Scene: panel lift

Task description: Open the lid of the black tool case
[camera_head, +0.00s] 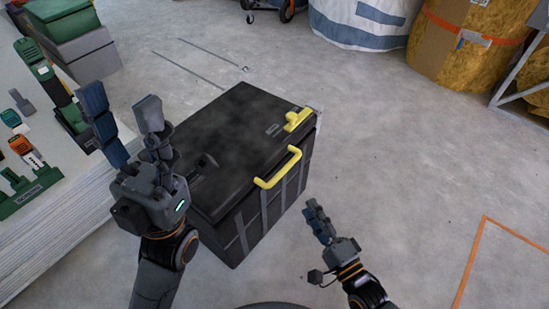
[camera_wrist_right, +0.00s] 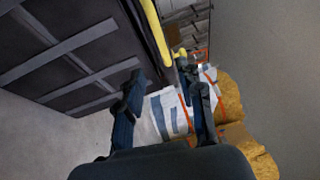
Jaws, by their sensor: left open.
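The black tool case (camera_head: 240,125) stands on the floor with its lid (camera_head: 225,125) shut. A yellow handle (camera_head: 277,169) is on its front, and a yellow piece like a latch (camera_head: 298,119) sits at the lid's edge. My left gripper (camera_head: 122,105) is open and empty at the case's left, its fingers pointing up in the picture. My right gripper (camera_head: 314,210) is in front of the case, below and right of the handle, apart from it. In the right wrist view its fingers (camera_wrist_right: 163,88) are spread with nothing between them, and the handle (camera_wrist_right: 156,35) passes just above.
A stack of pale panels (camera_head: 60,205) stands at left, with tools and a green holder (camera_head: 30,195) on top. Green-grey boxes (camera_head: 75,35) are behind. A white-blue bag (camera_head: 360,22) and yellow rolls (camera_head: 465,35) stand at the back.

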